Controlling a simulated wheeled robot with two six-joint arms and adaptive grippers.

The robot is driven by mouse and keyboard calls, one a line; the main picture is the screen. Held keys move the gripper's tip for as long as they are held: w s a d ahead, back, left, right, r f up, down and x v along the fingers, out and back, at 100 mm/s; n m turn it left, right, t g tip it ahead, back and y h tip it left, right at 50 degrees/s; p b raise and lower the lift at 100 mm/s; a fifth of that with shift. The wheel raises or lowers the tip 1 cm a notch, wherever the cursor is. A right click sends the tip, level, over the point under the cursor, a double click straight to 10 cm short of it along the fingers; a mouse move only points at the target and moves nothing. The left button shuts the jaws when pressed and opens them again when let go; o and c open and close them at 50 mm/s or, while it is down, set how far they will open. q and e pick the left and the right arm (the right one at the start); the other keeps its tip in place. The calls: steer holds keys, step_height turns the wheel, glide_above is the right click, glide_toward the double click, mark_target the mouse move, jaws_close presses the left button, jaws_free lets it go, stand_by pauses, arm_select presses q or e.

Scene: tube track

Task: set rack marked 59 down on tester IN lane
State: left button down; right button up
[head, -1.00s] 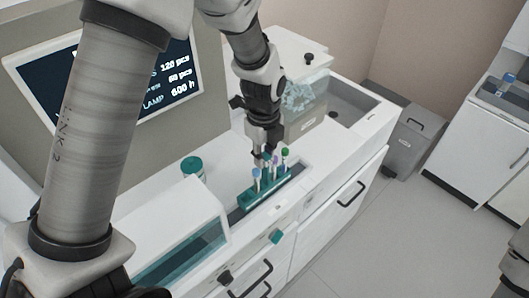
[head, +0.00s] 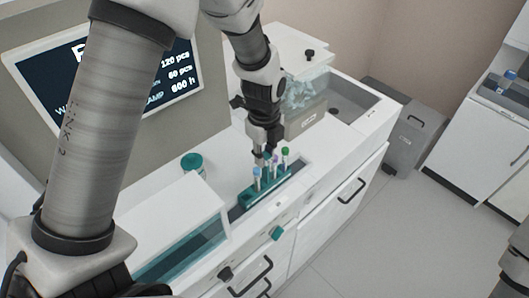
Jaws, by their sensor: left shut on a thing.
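A teal rack (head: 262,189) with several capped tubes sits at a dark lane (head: 236,212) set into the white counter. The caps I can make out include a green one and purple ones. My left gripper (head: 264,160) points down from above and is shut on the rack between the tubes. Its fingertips are partly hidden among the tubes. The rack looks level and in or just above the lane; I cannot tell if it touches. No mark 59 is readable on it. My right gripper is not in view.
A teal-lidded jar (head: 193,163) stands left of the lane. A white box with a teal window (head: 182,245) is at the lane's near end. A clear bin (head: 305,92) and a sink (head: 345,105) lie behind. A screen (head: 160,80) stands at the back left.

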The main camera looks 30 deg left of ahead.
arm_select(q)
steer(key=shift+f, duration=0.25)
steer(key=c, duration=0.9)
jaws_free()
steer(key=shift+c, duration=0.2)
step_height(320, 180, up, 12)
